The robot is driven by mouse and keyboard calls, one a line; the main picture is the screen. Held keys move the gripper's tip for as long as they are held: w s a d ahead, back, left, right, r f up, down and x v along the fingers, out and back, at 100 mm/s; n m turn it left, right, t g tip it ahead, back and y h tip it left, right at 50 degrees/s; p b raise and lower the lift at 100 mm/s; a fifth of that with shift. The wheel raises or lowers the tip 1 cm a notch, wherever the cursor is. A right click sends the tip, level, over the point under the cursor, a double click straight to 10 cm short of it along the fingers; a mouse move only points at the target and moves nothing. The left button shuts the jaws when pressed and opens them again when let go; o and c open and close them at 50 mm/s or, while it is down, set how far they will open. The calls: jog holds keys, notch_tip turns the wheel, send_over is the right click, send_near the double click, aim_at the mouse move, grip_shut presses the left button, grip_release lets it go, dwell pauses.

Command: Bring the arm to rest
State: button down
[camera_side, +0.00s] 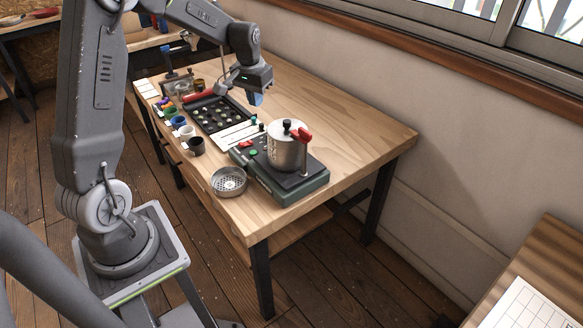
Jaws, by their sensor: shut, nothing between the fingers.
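My gripper (256,99) hangs at the end of my arm above the wooden table (345,130), over the back edge of a dark tray and behind a steel pot. Its blue fingertips are small in the view and are shut, with nothing held. My arm reaches in from the left, bending down at the wrist. The gripper appears apart from the things below it, though its exact height is hard to tell.
A steel pot (286,153) with a red handle sits on a green-grey scale-like unit (262,181). A perforated metal dish (229,181) is at the front edge. A dark tray (238,119) with small round items and several cups line the left. The table's right side is clear.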

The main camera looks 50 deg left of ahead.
jog(key=s+d+r+m+t, duration=0.2)
jog(key=s+d+r, duration=0.45)
jog(key=d, duration=0.25)
jog(key=s+d+r+m+t, duration=0.1)
jog(key=s+d+r, duration=0.4)
jog(key=s+d, duration=0.3)
jog(key=s+d+m+t, duration=0.1)
jog(key=s+d, duration=0.5)
jog(key=s, duration=0.1)
jog(key=shift+h, duration=0.3)
